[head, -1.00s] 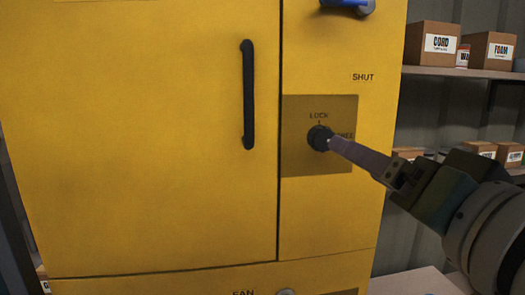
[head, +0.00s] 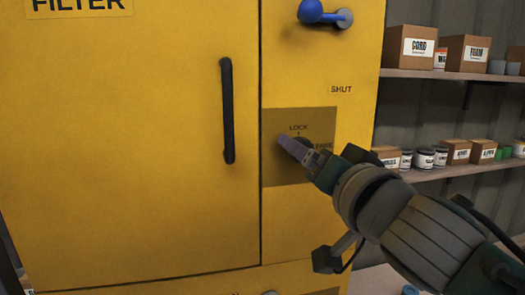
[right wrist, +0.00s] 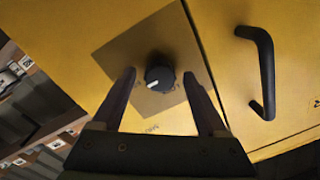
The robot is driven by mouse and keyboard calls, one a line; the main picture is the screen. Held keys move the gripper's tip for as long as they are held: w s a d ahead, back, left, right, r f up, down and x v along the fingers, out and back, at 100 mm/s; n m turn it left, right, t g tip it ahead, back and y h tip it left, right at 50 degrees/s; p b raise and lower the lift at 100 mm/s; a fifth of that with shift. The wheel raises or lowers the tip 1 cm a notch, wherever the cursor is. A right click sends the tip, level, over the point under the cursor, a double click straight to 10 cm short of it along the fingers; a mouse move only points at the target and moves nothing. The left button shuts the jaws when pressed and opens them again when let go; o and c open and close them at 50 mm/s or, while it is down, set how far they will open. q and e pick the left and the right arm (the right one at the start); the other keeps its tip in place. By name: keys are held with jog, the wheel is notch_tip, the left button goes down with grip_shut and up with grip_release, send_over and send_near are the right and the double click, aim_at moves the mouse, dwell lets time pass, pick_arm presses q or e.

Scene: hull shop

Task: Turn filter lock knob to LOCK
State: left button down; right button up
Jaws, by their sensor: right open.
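The filter lock knob (right wrist: 160,75) is round and black with a white pointer mark, set on a brown plate (right wrist: 125,50) on the yellow cabinet. In the right wrist view the mark points to the lower left. My right gripper (right wrist: 160,82) is open, with one finger on each side of the knob and gaps between. In the head view the right gripper (head: 283,140) is at the plate (head: 324,117), just below the LOCK lettering (head: 298,128), and mostly hides the knob. My left gripper is not in view.
A black door handle (head: 228,110) stands out left of the plate. Shelves with boxes (head: 411,45) and cans stand at the right.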

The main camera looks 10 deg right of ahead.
grip_shut()
dwell(0.6)
